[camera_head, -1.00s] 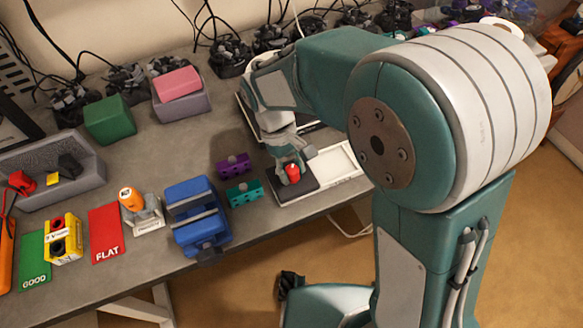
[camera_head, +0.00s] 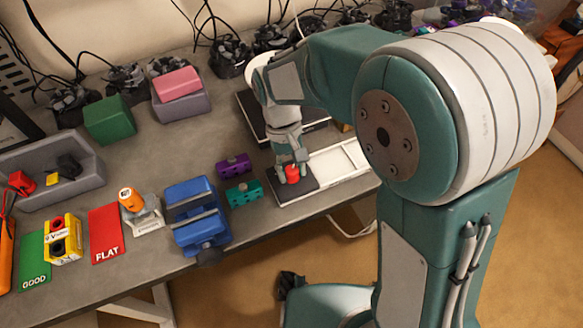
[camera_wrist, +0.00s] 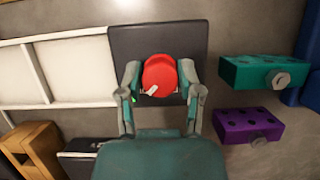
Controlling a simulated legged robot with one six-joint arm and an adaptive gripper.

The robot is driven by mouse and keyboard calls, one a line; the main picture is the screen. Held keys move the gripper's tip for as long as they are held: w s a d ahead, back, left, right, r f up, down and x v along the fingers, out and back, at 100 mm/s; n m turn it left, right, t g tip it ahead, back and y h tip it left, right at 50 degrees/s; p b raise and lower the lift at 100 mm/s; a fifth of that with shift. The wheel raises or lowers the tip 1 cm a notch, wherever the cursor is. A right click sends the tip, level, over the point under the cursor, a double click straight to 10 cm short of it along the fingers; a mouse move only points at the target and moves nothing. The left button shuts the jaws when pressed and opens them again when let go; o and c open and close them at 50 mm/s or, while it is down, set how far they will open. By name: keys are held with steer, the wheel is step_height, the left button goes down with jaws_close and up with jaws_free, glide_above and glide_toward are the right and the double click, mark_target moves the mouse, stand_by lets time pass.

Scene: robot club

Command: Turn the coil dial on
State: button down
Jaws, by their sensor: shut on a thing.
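The coil dial is a round red knob (camera_wrist: 161,72) with a white pointer mark, on a dark square plate (camera_wrist: 125,42). The pointer lies near the knob's edge on my wrist's side, angled towards the lower left in the wrist view. In the head view the red knob (camera_head: 292,173) sits on its dark plate (camera_head: 301,191) near the table's front edge. My gripper (camera_wrist: 159,77) is shut on the knob, one finger on each side of it. It comes down from above in the head view (camera_head: 291,168), and the fingers partly hide the knob.
A white-framed tray (camera_head: 338,161) adjoins the plate on the right. A teal block (camera_head: 243,193) and a purple block (camera_head: 233,164) stand close on the left. A blue vise (camera_head: 199,216) is farther left. A dark flat box (camera_head: 256,115) lies behind.

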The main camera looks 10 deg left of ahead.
steer(key=shift+c, duration=1.3)
jaws_free()
steer(key=v, duration=1.2)
steer(key=shift+a, duration=0.2)
steer(key=shift+w+f, duration=0.1)
steer(key=s+d+r+m+t+y, duration=0.1)
steer(key=s+d+r+t, duration=0.1)
steer(key=d, duration=0.4)
steer(key=s+d+r+m+t+y, duration=0.1)
steer(key=s+d+r+m+t, duration=0.15)
steer(key=d, duration=0.45)
steer(key=s+d+m+t, duration=0.2)
steer(key=s+d+t, duration=0.3)
steer(key=s+d, duration=0.3)
steer(key=shift+d+f+m, duration=0.25)
steer(key=shift+d+m, duration=0.1)
steer(key=shift+d, duration=0.6)
